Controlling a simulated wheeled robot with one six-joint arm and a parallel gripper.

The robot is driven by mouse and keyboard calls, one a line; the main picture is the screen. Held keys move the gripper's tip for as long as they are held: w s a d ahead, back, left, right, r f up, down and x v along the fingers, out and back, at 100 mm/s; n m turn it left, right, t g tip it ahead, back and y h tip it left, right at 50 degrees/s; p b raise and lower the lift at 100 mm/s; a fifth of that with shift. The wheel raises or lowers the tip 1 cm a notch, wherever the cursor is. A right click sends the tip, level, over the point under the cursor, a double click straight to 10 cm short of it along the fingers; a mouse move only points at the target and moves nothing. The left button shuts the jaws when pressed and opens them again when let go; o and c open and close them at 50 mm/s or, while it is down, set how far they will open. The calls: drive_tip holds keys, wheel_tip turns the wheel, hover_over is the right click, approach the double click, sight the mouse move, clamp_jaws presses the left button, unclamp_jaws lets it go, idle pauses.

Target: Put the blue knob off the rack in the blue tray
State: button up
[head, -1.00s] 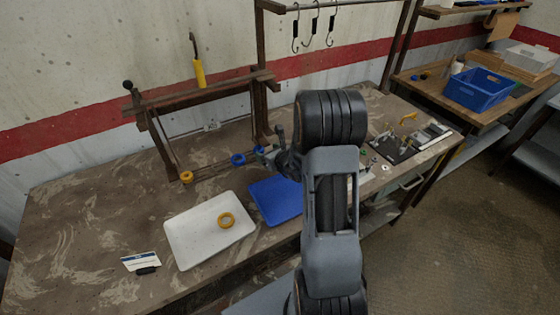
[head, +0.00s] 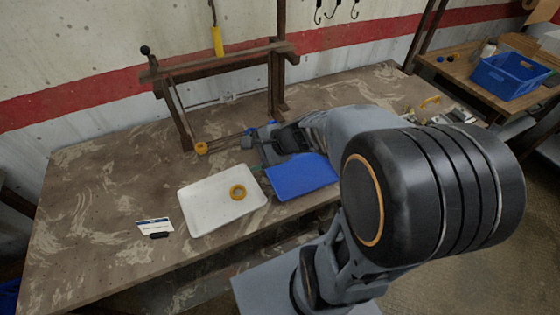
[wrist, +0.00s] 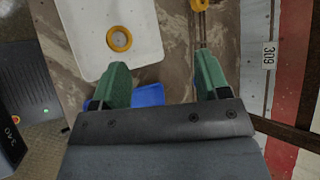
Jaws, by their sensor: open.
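Two blue knobs show in the head view on the rack's lower rail, one (head: 249,131) left of the other (head: 272,122); my gripper partly covers them. My gripper (head: 250,143) is open in front of the rail, close to the knobs; I cannot tell if it touches. In the wrist view its green fingertips (wrist: 163,78) are apart with no knob seen between them. The blue tray (head: 300,180) lies right of the white tray, below my gripper; its edge also shows in the wrist view (wrist: 148,95). No knob shows in its visible part.
A yellow knob (head: 201,148) sits at the left of the rail. A white tray (head: 200,215) holds a yellow ring (head: 237,191). A label card (head: 154,224) lies left of it. The rack frame (head: 215,64) stands behind. A blue crate (head: 507,77) is on the far-right table.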

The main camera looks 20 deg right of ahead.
drive_tip(key=s+d+r+n+g+h, duration=0.2)
drive_tip(key=s+n+h, duration=0.5)
drive_tip(key=n, duration=0.7)
drive_tip(key=shift+s+r, duration=0.75)
drive_tip(key=shift+s, duration=0.25)
drive_tip(key=shift+o, duration=0.4)
drive_tip(key=shift+s+d+r+n, duration=0.15)
drive_tip(key=shift+d+n, duration=0.1)
drive_tip(key=shift+n, duration=0.25)
drive_tip(key=m+h+b, duration=0.3)
drive_tip(key=m+b, duration=0.2)
drive_tip(key=b, duration=0.2)
approach(274, 122)
drive_tip(key=x, duration=0.8)
drive_tip(key=shift+a+f+p, duration=0.1)
drive_tip(key=shift+f+p, duration=0.2)
drive_tip(key=shift+p, duration=0.05)
drive_tip(key=shift+s, duration=0.1)
